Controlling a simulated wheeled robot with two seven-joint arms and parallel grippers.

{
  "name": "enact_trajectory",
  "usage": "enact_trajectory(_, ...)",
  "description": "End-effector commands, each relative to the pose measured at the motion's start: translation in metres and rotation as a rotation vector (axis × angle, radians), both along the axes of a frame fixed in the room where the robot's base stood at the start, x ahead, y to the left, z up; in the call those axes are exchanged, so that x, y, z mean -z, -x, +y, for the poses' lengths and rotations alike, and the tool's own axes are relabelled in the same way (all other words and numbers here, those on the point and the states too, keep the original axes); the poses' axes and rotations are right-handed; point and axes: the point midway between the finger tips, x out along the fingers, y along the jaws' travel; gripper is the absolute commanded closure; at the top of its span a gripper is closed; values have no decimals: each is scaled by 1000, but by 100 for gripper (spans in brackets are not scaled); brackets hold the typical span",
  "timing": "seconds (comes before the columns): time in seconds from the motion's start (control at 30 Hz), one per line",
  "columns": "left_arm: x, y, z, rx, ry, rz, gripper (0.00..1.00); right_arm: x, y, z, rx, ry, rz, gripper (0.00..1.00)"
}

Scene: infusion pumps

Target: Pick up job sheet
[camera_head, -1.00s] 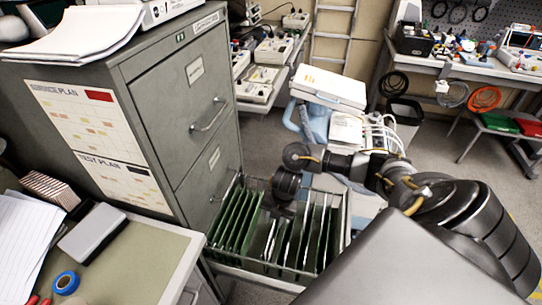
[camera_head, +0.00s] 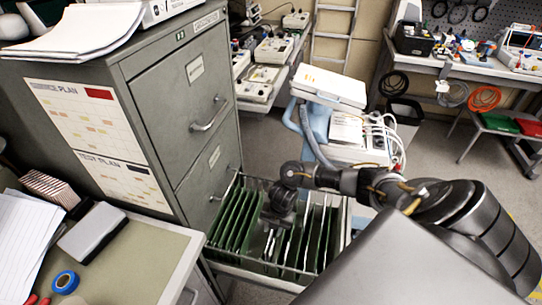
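An open file drawer (camera_head: 340,236) of the grey cabinet holds green hanging folders (camera_head: 234,216), with pale sheet edges among those on its right side. I cannot tell which of these pale edges is the job sheet. My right gripper (camera_head: 273,245) points down into the drawer, between the left group of folders and the right ones. Its fingertips are small and dark against the folders, so whether they are open or touch a sheet is unclear. My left gripper is not in view.
The grey filing cabinet (camera_head: 165,105) stands left of the drawer, with loose papers (camera_head: 80,32) on top. A desk (camera_head: 150,255) with blue tape (camera_head: 65,282) is at lower left. A cart (camera_head: 330,88) with a white device stands behind the drawer.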

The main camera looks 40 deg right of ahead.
Motion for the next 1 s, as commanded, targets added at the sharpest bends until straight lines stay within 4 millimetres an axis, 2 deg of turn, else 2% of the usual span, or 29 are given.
enact_trajectory(0.17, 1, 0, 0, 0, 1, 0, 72, 22, -1, 3, 0, 0, 1, 69)
enact_trajectory(0.43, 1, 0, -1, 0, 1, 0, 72, 26, -2, 3, 0, 0, -1, 69)
enact_trajectory(0.47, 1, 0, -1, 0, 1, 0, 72, 26, -2, 3, 0, 0, -1, 70)
enact_trajectory(0.7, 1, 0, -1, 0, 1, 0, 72, 25, -2, 3, 0, 0, -1, 100)
enact_trajectory(1.0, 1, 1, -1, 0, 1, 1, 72, 25, -3, 3, 1, 0, -2, 100)
